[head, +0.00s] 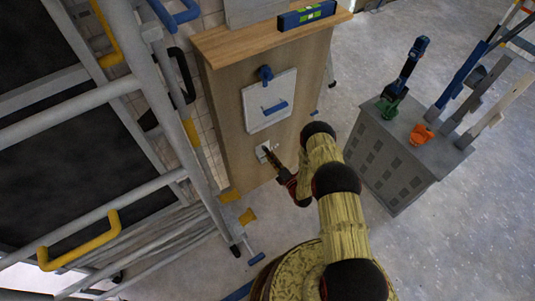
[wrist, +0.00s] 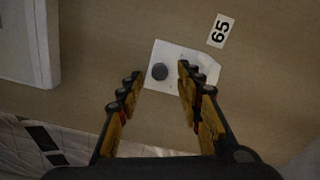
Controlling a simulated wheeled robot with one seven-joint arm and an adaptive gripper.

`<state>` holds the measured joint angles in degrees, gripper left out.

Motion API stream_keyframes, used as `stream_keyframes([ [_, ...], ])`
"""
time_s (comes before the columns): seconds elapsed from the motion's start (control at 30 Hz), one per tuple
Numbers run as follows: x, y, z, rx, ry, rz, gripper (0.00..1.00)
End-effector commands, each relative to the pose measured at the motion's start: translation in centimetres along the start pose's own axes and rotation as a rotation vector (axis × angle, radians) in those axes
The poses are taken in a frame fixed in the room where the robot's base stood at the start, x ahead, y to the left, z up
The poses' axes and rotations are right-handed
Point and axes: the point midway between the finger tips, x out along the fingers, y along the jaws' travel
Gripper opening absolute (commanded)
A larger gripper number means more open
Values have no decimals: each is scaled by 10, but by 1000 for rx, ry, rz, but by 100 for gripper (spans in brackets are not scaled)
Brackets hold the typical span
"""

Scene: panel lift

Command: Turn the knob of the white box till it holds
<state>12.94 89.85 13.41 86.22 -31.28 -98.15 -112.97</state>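The white box (wrist: 207,72) is a small pale plate-like shape on the wooden front, with a round dark knob (wrist: 159,71) on its left part. It also shows in the head view (head: 263,147), partly hidden by my gripper. My gripper (wrist: 160,72) is open, and its fingertips appear on either side of the knob with visible gaps. I see nothing between the fingers except the knob and the box face. I cannot tell how far the tips are from the box. In the head view my gripper (head: 271,156) points at the box from the lower right.
A larger white panel (head: 258,119) with blue fittings is above the box. A "65" label (wrist: 220,31) is beside it. A blue level (head: 306,15) lies on the wooden top. A ladder-like metal frame (head: 165,85) stands left; a grey cabinet (head: 385,160) with tools stands right.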

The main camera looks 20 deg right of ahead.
Motion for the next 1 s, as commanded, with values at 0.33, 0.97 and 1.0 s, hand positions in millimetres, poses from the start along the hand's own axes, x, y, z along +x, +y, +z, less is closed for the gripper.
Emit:
stream_keyframes([
  [0.33,24,0,0,1,0,-1,36],
  [0.97,24,0,0,1,0,-1,11],
  [1.0,24,0,0,1,0,-1,9],
])
